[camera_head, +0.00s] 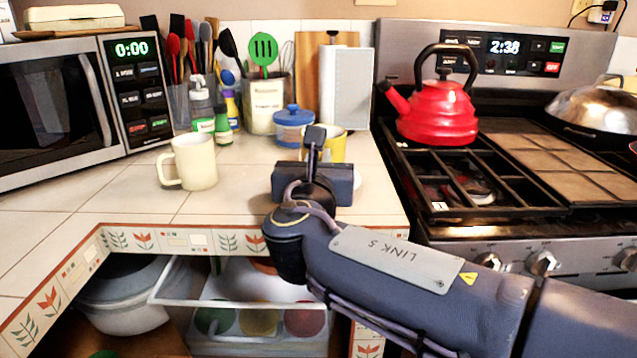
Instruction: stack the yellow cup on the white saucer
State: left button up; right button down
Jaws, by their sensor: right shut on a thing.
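The yellow cup (338,147) is at the back right of the tiled counter, mostly hidden behind my right gripper. My right gripper (316,142) is shut on the yellow cup. A white sliver beside the gripper's right side looks like the edge of the white saucer (360,179); the rest of it is hidden behind the gripper. I cannot tell whether the cup touches the saucer. My left gripper is not in view.
A cream mug (194,162) stands on the counter to the left. A blue-lidded jar (293,129) and utensil holder (264,103) stand behind. The stove with a red kettle (437,112) is at right.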

jog(key=shift+s+f+b, duration=0.1)
jog(key=shift+f+b, duration=0.2)
jog(key=shift+f, duration=1.05)
jog(key=shift+f, duration=0.1)
jog(key=shift+f+b, duration=0.35)
jog(key=shift+f, duration=0.05)
jog(key=c, duration=1.5)
grip_release()
